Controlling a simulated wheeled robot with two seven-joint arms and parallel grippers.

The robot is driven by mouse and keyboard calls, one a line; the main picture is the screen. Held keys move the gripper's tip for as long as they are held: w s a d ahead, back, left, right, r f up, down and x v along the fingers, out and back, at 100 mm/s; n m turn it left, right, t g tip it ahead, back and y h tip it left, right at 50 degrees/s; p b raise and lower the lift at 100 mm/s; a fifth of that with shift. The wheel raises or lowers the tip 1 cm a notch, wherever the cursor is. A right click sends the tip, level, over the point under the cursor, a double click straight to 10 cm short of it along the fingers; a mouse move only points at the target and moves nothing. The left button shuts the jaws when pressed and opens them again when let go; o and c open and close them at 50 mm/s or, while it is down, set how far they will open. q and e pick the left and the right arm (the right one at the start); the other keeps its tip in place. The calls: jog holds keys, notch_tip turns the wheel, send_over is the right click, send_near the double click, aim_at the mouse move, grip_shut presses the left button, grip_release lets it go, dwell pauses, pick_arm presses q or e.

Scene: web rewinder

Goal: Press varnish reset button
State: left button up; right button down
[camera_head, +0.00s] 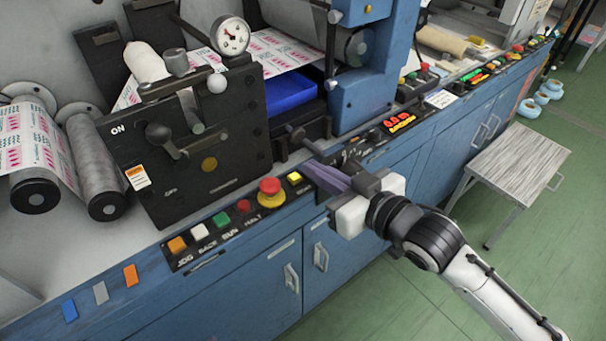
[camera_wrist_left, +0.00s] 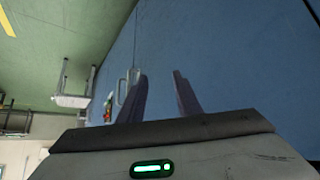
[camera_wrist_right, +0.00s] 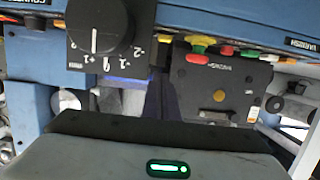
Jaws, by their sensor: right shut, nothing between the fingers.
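The front control strip (camera_head: 225,228) carries orange, white, green and red buttons marked JOG, BACK, RUN and HALT, then a red mushroom stop (camera_head: 269,188) and a yellow button (camera_head: 294,178) with small lettering I cannot read. I cannot tell which button is the varnish reset. My right gripper (camera_head: 308,168) is shut and empty, its fingertips over the strip just right of the yellow button and hiding part of the strip. In the right wrist view a VARNISH label (camera_wrist_right: 301,43) shows at upper right. My left gripper (camera_wrist_left: 160,82) is open and empty in front of blue panels, outside the head view.
A black lever box (camera_head: 205,150) with a pressure gauge (camera_head: 232,38) stands behind the strip. A dial knob (camera_wrist_right: 97,32) is close in the right wrist view. A small table (camera_head: 518,160) stands on the green floor.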

aim_at(303, 188)
jog(key=x, duration=0.4)
jog(key=shift+w+r, duration=0.1)
jog(key=f, duration=0.2)
jog(key=shift+w+a+f, duration=0.25)
jog(key=shift+f, duration=0.9)
